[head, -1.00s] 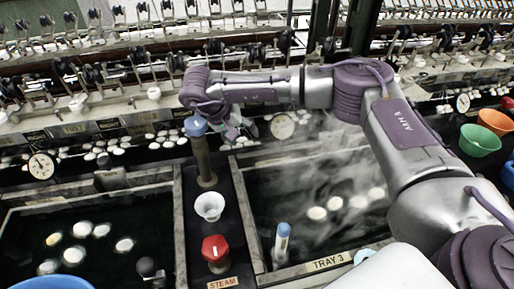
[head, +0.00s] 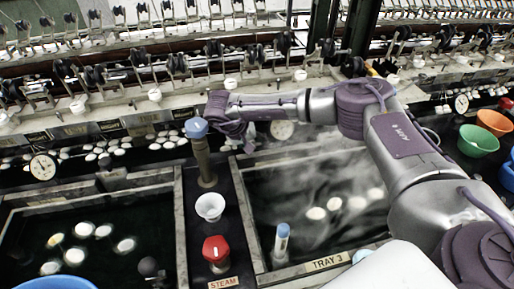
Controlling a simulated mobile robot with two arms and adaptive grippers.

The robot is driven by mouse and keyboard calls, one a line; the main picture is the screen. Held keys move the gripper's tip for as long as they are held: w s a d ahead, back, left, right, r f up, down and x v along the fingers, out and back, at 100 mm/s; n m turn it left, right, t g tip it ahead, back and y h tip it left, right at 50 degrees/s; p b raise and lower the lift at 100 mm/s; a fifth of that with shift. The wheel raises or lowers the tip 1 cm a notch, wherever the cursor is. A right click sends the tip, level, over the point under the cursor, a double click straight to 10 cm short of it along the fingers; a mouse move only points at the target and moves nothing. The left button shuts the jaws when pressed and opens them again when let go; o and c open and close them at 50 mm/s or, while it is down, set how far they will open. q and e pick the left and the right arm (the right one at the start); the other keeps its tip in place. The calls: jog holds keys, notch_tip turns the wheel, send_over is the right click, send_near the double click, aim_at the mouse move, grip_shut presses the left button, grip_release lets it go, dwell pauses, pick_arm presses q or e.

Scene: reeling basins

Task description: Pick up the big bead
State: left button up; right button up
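I cannot tell which thing is the big bead. Small white round pieces sit along the front rail of the reeling machine, one of them a white knob-like piece (head: 155,95). My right gripper (head: 243,142) hangs at the end of my purple and silver arm, just right of the blue-topped post (head: 197,128), over the back edge of the steaming basin. It is small and partly hidden by its wrist, so I cannot see whether its fingers are apart or hold anything. My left gripper is out of view.
The steaming basin (head: 262,262) and the left basin (head: 178,235) hold floating white cocoons. Between them stand a white cup (head: 209,207) and a red steam knob (head: 215,250). A blue-capped tube (head: 282,240) stands nearby. Green (head: 478,140) and orange (head: 494,122) bowls are at right.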

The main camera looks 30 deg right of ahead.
jog(key=c, duration=0.6)
jog(key=shift+o, duration=0.2)
jog(key=shift+r, duration=0.1)
